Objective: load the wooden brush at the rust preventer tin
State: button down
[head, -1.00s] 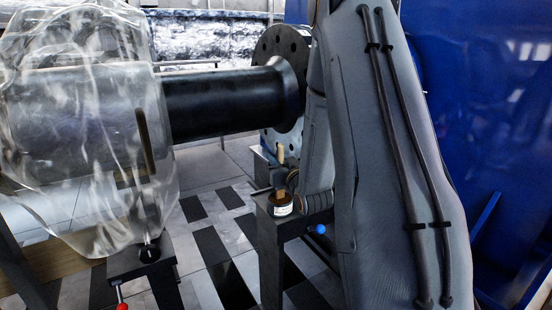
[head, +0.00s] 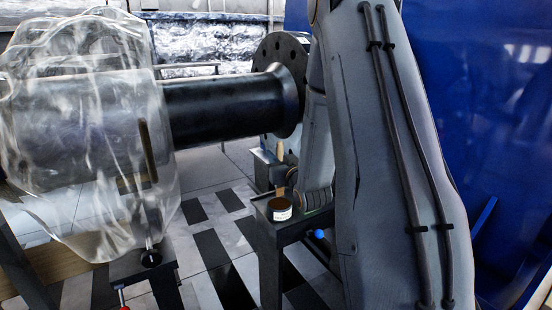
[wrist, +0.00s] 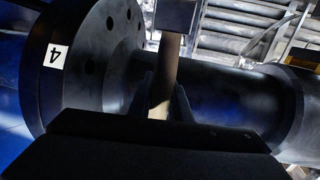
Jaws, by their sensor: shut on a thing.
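The wooden brush (head: 280,153) stands upright in the head view, its pale handle rising above the tin. My gripper (wrist: 161,103) is shut on the wooden brush, whose handle (wrist: 163,80) shows between the fingers in the wrist view. The rust preventer tin (head: 282,213), small with a pale label and a dark brown top, stands on a dark stand just below the brush. The brush's lower end looks to be just above the tin's mouth, but it is too small to tell clearly.
A black shaft (head: 222,108) with a drilled flange (head: 275,55) lies behind the stand (head: 267,240). Clear plastic sheeting (head: 80,110) covers the left end. A blue housing (head: 495,100) fills the right. A blue knob (head: 319,233) sits beside the stand.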

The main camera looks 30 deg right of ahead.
notch_tip(320, 180, up, 4)
jog(key=shift+p, duration=1.2)
